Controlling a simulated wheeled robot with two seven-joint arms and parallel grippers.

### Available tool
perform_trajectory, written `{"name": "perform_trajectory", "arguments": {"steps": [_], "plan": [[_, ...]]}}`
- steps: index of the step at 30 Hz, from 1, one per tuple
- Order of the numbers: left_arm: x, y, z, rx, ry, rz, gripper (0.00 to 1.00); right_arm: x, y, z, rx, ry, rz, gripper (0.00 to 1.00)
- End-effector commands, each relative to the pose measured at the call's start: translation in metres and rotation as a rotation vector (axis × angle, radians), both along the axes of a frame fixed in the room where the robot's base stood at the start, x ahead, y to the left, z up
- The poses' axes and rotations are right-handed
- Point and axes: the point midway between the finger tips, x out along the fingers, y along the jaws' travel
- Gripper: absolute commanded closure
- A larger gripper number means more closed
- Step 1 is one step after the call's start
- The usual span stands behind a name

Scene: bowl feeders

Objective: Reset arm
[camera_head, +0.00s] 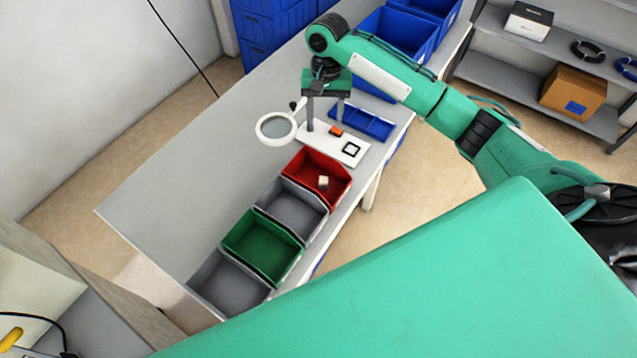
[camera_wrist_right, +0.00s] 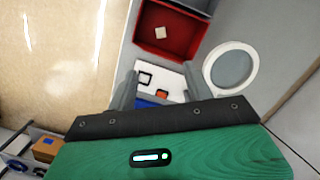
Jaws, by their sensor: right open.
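My right arm reaches in from the right in the head view. Its gripper (camera_head: 326,112) points down above a white board (camera_head: 350,146) on the table, beside the round white magnifier (camera_head: 276,127). The jaws are open, with nothing between them. In the right wrist view the two fingers of my right gripper (camera_wrist_right: 158,88) stand apart, and the board (camera_wrist_right: 172,80) shows beyond them with a black square outline and a small orange piece. My left gripper is not in view.
A red bin (camera_head: 322,168) holding a small pale block, a green bin (camera_head: 262,246) and grey bins (camera_head: 228,284) line the table's (camera_head: 190,190) edge. A blue tray (camera_head: 362,121) and blue crates (camera_head: 400,30) lie behind. A shelf (camera_head: 535,75) stands at right. The table's left side is clear.

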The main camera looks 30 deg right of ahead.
Motion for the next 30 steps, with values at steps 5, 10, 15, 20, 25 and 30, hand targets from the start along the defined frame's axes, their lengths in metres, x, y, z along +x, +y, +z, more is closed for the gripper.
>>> {"name": "perform_trajectory", "arguments": {"steps": [5, 10, 15, 20, 25, 30], "plan": [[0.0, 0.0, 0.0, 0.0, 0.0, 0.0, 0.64, 0.0, 0.0, 0.002, 0.0, 0.0, 0.0, 0.48], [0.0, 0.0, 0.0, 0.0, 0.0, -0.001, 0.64, 0.0, 0.0, 0.002, 0.0, 0.0, -0.001, 0.48], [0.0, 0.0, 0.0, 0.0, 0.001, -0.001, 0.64, 0.0, 0.0, 0.001, 0.0, 0.0, 0.002, 0.48], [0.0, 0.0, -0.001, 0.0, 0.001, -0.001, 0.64, -0.013, 0.017, -0.018, 0.015, -0.013, 0.066, 0.48], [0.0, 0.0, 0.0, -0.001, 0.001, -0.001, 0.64, -0.046, 0.053, -0.056, 0.055, -0.065, 0.22, 0.48], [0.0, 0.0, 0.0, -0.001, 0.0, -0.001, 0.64, -0.086, 0.086, -0.088, 0.099, -0.138, 0.364, 0.48]]}}
